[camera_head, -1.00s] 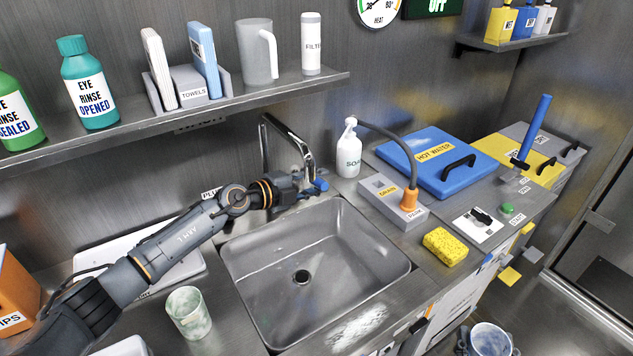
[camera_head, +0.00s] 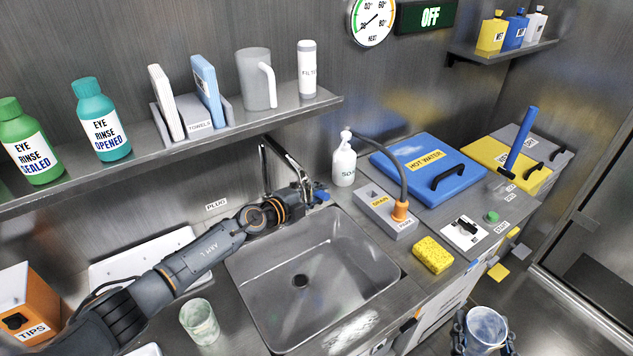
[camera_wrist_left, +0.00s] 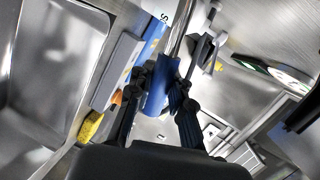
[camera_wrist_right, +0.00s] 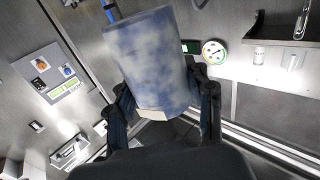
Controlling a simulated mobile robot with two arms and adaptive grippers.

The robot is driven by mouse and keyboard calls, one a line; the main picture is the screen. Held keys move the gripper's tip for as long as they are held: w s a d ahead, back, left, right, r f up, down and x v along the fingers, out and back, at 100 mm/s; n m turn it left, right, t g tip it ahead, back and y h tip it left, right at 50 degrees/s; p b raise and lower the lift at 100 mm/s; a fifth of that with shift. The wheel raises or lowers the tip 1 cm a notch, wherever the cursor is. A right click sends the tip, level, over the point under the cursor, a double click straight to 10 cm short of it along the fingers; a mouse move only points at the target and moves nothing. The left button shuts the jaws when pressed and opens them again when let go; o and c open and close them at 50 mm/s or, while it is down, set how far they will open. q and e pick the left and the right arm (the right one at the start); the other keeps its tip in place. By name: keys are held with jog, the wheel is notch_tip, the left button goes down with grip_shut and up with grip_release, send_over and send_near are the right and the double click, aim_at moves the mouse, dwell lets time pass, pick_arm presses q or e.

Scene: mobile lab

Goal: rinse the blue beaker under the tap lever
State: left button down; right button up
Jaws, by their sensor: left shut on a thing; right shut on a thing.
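The blue tap lever (camera_head: 321,197) is at the tap (camera_head: 287,160) behind the sink (camera_head: 300,282). My left gripper (camera_head: 308,192) is shut on the lever; the blue lever (camera_wrist_left: 156,88) also shows between its fingers in the left wrist view. I see no water stream over the sink. The blue beaker (camera_head: 487,325) is at the bottom right, over the floor beyond the counter's front edge. My right gripper (camera_head: 486,340) is shut on it. In the right wrist view the beaker (camera_wrist_right: 152,62) is coated with cloudy whitish smears and sits between the fingers.
A greenish cup (camera_head: 199,322) stands left of the sink. The shelf (camera_head: 250,115) overhangs the back. The sink basin is empty.

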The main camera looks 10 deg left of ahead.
dwell(0.3)
pick_arm(q)
jog(key=c, duration=1.2)
grip_release()
jog(key=shift+a, duration=0.1)
jog(key=v, duration=1.2)
jog(key=shift+s, duration=0.1)
